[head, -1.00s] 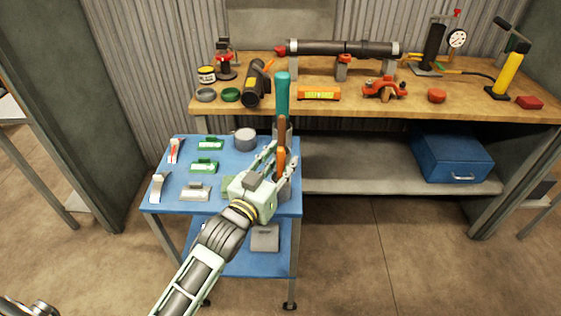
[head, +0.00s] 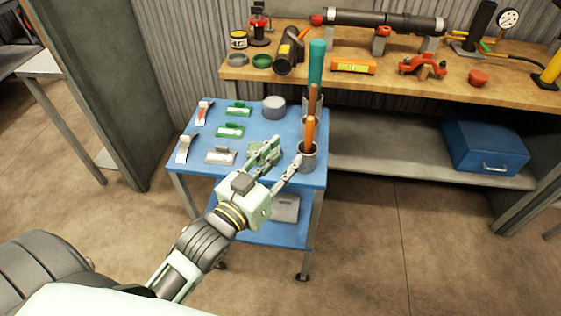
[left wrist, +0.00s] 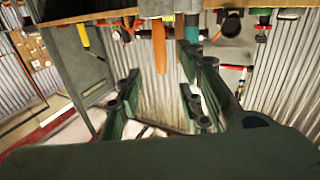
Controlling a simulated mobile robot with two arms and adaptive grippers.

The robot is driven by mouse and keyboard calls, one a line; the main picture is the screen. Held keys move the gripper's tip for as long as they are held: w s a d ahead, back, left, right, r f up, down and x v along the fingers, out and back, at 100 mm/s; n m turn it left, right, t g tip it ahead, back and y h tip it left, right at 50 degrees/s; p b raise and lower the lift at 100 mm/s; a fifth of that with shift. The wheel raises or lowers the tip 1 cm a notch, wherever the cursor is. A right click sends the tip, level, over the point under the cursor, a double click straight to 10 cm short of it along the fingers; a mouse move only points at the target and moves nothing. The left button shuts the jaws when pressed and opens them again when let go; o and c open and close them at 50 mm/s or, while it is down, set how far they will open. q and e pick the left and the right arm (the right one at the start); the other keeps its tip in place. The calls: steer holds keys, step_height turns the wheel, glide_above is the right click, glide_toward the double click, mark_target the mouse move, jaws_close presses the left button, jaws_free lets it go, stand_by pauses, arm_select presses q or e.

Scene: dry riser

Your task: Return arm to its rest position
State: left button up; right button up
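My left gripper (head: 281,160) is in front of the blue cart (head: 195,155) in the head view. Its fingers are spread, with nothing visible between them. The right finger's tip shows close to a grey cup (head: 308,157) at the cart's right edge; I cannot tell whether they touch. An orange-handled tool (head: 309,133) stands in the cup. A taller teal handle (head: 316,65) rises behind it. The left wrist view shows the open fingers (left wrist: 160,95), with the orange handle (left wrist: 159,46) beyond them. My right gripper is not in view.
Several green and grey tools and a grey round tin (head: 274,107) lie on the cart. A wooden workbench (head: 400,85) behind carries a pipe (head: 385,20), clamps and gauges. A blue toolbox (head: 485,147) sits on its lower shelf. The floor right of the cart is clear.

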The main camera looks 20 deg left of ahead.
arm_select(q)
steer(key=shift+s, duration=0.3)
stand_by(0.4)
steer(key=s+a+f+g+y, duration=0.1)
steer(key=s+f+g+y, duration=0.2)
steer(key=s+f+g, duration=1.4)
steer(key=s+f+t, duration=0.1)
steer(key=s+f, duration=0.2)
steer(key=f, duration=1.1)
steer(key=s+f, duration=0.2)
steer(key=f, duration=1.3)
steer(key=s+a+f, duration=0.3)
steer(key=s+f, duration=1.2)
steer(key=s, duration=0.1)
steer(key=shift+s+a+f+m+g+p, duration=0.15)
steer(key=shift+s+m+g+p, duration=0.15)
steer(key=shift+s+g, duration=0.1)
